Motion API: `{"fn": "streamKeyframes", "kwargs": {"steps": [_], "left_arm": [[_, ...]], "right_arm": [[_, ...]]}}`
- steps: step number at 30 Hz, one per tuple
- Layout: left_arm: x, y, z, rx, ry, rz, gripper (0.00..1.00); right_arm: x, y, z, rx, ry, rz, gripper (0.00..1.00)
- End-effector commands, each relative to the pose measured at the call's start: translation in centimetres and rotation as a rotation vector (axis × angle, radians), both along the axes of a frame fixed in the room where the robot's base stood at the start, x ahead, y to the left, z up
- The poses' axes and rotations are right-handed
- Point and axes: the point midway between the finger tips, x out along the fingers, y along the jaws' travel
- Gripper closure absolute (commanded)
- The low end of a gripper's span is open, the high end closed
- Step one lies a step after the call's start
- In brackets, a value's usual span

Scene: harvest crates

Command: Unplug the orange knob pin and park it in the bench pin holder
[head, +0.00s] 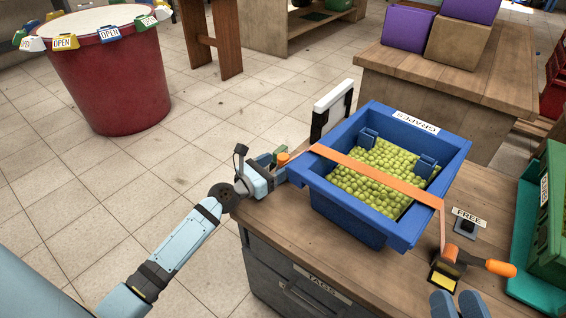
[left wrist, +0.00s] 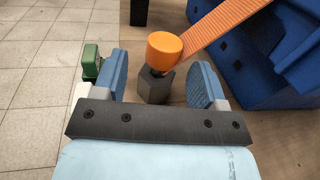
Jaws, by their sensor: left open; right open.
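The orange knob pin (left wrist: 164,50) stands upright in a dark block (left wrist: 155,87) at the end of the orange strap (left wrist: 218,28). In the head view the knob (head: 283,157) shows at the crate's left corner. My left gripper (left wrist: 163,66) is open, with one finger on each side of the knob and block, apart from the knob. My right gripper (head: 455,303) is open and empty at the bottom edge of the head view. A small dark fixture (head: 467,227) stands by the FREE label; I cannot tell if it is the pin holder.
A blue crate of grapes (head: 309,191) stands on the wooden bench (head: 268,214) under the strap. A buckle with an orange handle (head: 500,268) is at the strap's right end. A green block (left wrist: 91,60) is just left of my left gripper. A green crate (head: 552,215) stands right.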

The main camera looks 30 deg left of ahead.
Motion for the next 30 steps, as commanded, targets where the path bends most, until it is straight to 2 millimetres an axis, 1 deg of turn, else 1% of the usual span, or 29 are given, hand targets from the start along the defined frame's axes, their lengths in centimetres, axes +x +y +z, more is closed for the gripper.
{"fn": "streamKeyframes", "kwargs": {"steps": [1, 3, 6, 14, 15, 17, 18, 20, 21, 22, 30], "left_arm": [[0.9, -0.4, 0.0, 0.0, -0.003, 0.0, 0.35], [1.8, -0.8, 0.0, 0.0, -0.002, 0.001, 0.35], [2.7, -1.1, 0.0, 0.0, -0.001, 0.0, 0.35], [3.0, -1.2, 0.1, 0.0, 0.0, 0.0, 0.35], [2.9, -1.2, 0.1, 0.001, 0.0, 0.0, 0.39], [2.9, -1.2, 0.1, 0.001, 0.0, 0.0, 0.53], [2.9, -1.2, 0.1, 0.001, 0.0, 0.0, 0.62], [2.9, -1.2, 0.1, 0.001, 0.0, 0.0, 0.76], [2.9, -1.2, 0.1, 0.001, 0.0, 0.0, 0.85], [2.9, -1.2, 0.1, 0.001, 0.0, 0.0, 0.89], [2.9, -1.2, 0.2, 0.001, 0.0, 0.0, 0.89]], "right_arm": [[0.0, 0.0, -0.3, -0.001, 0.003, 0.001, 0.57], [0.0, 0.0, -0.5, -0.004, 0.008, 0.003, 0.57], [0.1, 0.1, -0.9, -0.012, 0.022, 0.006, 0.57], [0.1, 0.1, -0.8, -0.014, 0.023, 0.008, 0.57], [0.1, 0.1, -0.8, -0.015, 0.023, 0.008, 0.57], [0.1, 0.1, -0.8, -0.015, 0.023, 0.009, 0.57], [0.1, 0.1, -0.8, -0.015, 0.022, 0.009, 0.57], [0.1, 0.1, -0.8, -0.016, 0.023, 0.009, 0.57], [0.1, 0.0, -0.8, -0.017, 0.022, 0.009, 0.57], [0.1, 0.0, -0.8, -0.017, 0.022, 0.009, 0.57], [0.0, 0.0, -0.8, -0.019, 0.023, 0.01, 0.57]]}}
